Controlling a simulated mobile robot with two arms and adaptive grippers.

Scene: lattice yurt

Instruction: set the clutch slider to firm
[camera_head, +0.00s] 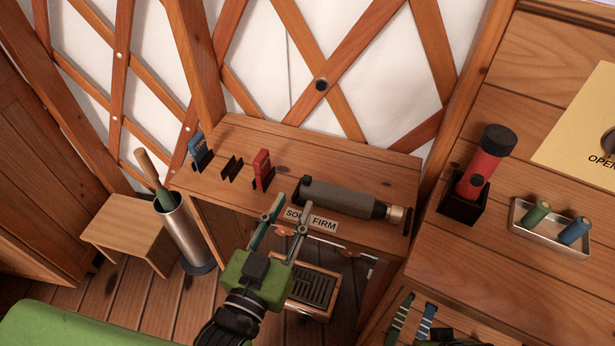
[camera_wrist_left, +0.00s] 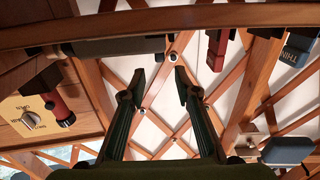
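A grey cylindrical tool (camera_head: 345,198) with a brass-coloured end lies on the small wooden table (camera_head: 385,165). A label reading "SOFT FIRM" (camera_head: 322,224) is on the table's front edge, just below the tool; its left word is partly covered by a fingertip. I cannot make out the clutch slider clearly. My left gripper (camera_head: 287,208) is in front of that edge, fingers apart and nothing between them. The left wrist view also shows its open fingers (camera_wrist_left: 159,76). A dark and green shape at the head view's bottom right may be my right gripper (camera_head: 440,338); its fingertips are unclear.
A red tag holder (camera_head: 262,168) and a blue one (camera_head: 197,150) stand left on the table. On the right counter are a red flashlight (camera_head: 484,165) in a black holder and a metal tray (camera_head: 550,243). A stool (camera_head: 128,232) and metal cylinder (camera_head: 183,235) stand left.

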